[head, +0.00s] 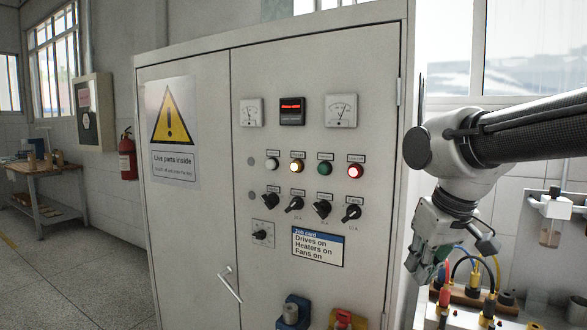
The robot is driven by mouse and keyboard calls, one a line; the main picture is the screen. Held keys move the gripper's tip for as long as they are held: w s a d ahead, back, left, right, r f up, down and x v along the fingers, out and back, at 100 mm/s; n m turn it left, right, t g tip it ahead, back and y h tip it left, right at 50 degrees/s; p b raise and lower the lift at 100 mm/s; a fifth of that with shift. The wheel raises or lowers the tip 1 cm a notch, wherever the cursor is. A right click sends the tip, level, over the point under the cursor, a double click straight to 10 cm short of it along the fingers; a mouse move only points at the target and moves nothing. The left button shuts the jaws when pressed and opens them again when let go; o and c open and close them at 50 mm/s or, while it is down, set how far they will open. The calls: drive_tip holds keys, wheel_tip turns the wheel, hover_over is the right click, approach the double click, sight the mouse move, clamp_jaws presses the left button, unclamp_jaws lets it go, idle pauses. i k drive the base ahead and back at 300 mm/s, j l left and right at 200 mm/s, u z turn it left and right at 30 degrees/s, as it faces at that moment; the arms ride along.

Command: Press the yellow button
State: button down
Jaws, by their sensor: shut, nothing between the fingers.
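The yellow button (297,167) is a small round one with a bright, lit-looking centre in a row on the front of a grey control cabinet (190,240). A white button (272,164) is left of it; a green button (325,169) and a bright red button (355,171) are right of it. My gripper (418,274) hangs pointing down at the right of the cabinet, shut and empty. It is lower than the yellow button and well to its right, apart from it. Its fingertips are small and partly hard to make out.
Below the buttons are black rotary knobs (294,203) and a job card (318,246). A door handle (229,283) sticks out low on the cabinet. Cables and bench items (478,285) crowd the right.

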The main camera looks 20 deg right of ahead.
sight(295, 166)
drive_tip(key=l+u, duration=0.8)
drive_tip(key=l, duration=0.2)
drive_tip(key=k+l+u, duration=0.1)
drive_tip(key=l+u, duration=0.15)
drive_tip(key=k+l+u, duration=0.2)
drive_tip(key=l, duration=0.15)
drive_tip(key=l+u, duration=0.25)
drive_tip(key=k+l, duration=0.05)
